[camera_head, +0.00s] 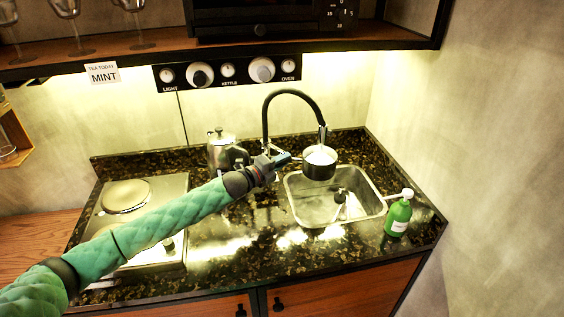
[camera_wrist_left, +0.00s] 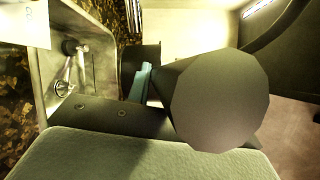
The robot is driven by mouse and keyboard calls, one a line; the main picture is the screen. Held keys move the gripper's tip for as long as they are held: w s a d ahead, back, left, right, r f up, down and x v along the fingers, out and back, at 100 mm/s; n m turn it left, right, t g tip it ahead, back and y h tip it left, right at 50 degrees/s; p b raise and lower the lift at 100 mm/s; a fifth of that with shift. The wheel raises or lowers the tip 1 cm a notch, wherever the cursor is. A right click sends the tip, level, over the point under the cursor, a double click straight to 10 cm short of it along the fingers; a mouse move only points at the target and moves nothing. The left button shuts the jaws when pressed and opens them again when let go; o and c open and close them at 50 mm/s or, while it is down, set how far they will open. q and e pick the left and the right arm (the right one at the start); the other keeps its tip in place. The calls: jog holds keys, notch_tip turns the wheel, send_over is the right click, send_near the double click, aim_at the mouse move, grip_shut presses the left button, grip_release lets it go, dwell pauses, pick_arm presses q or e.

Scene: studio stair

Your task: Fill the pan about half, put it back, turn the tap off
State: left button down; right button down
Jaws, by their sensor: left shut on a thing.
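The pan (camera_head: 320,163), a small round metal pan, is held over the back of the sink (camera_head: 292,204), directly beneath the spout of the black gooseneck tap (camera_head: 267,108). Its opening looks pale; I cannot make out water or its level. My left gripper (camera_head: 287,160) is shut on the pan's handle side, left of the pan. In the left wrist view a teal finger (camera_wrist_left: 139,84) shows beside a dark tapered shape ending in a grey disc (camera_wrist_left: 220,100), apparently part of the pan. A metal fitting with a dark knob (camera_head: 341,195) shows in the sink. My right gripper is out of view.
A green soap bottle (camera_head: 398,217) stands right of the sink. A metal kettle (camera_head: 220,152) stands behind my left arm. A hob (camera_head: 126,196) is at the left. A knob panel (camera_head: 228,72) and shelf hang above. The front right worktop is clear.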

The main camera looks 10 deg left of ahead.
pick_arm(q)
jog(key=shift+s+r, duration=0.1)
dwell(0.3)
jog(key=s+a, duration=0.1)
jog(key=s, duration=0.6)
jog(key=shift+s+a+p, duration=0.2)
jog(key=shift+s+p, duration=0.15)
jog(key=shift+p, duration=0.05)
dwell(0.6)
